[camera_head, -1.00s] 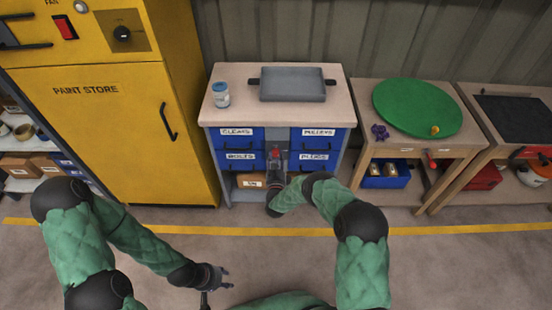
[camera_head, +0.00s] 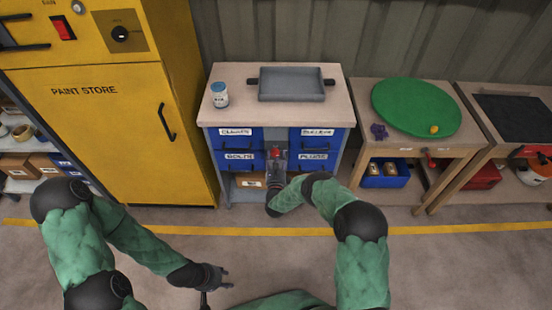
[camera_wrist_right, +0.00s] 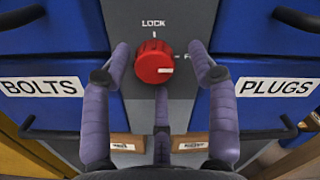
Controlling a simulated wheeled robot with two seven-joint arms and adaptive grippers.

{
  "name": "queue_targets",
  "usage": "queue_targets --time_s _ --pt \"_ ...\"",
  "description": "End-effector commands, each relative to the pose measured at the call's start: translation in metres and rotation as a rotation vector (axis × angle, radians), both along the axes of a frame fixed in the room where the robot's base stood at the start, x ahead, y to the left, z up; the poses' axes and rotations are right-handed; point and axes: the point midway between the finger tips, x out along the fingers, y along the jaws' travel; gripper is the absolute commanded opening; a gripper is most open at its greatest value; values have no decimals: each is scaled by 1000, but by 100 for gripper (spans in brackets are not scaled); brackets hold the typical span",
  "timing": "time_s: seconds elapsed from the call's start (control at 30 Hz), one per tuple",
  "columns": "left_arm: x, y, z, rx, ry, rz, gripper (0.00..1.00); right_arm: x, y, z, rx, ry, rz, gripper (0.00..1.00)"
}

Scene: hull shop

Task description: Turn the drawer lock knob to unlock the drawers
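The red lock knob (camera_wrist_right: 153,62) sits on a grey panel between the BOLTS and PLUGS drawers. Its white mark is at the lower right of its face. LOCK is printed above it; a second label at the right, starting with F, is mostly hidden by a finger. The knob also shows small in the head view (camera_head: 275,152). My right gripper (camera_wrist_right: 158,70) is open, with fingers on both sides of the knob and a gap to each. A third finger shows below the knob. My left gripper (camera_head: 222,278) is open and empty over the floor at lower left.
Blue drawers (camera_head: 236,141) with dark handles flank the panel. A jar (camera_head: 220,96) and a grey tray (camera_head: 291,86) stand on the cabinet top. A yellow paint store (camera_head: 100,120) is at the left, a bench with a green disc (camera_head: 410,103) at the right.

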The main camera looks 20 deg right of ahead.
Motion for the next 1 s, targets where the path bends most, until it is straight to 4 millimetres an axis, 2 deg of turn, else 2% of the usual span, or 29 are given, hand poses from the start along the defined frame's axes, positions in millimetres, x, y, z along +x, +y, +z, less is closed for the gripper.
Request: queue_targets --time_s 0.27,0.37,0.7,0.9,1.0 --pt "0 0 0 0 0 0 40 -8 4 -1 0 2 5 59" --pt "0 0 0 0 0 0 40 -22 9 -3 0 4 5 59" --pt "0 0 0 0 0 0 40 -85 25 -7 0 3 2 59" --pt "0 0 0 0 0 0 40 -108 32 -10 -1 2 0 59" --pt "0 0 0 0 0 0 40 -113 33 -9 0 0 0 59"
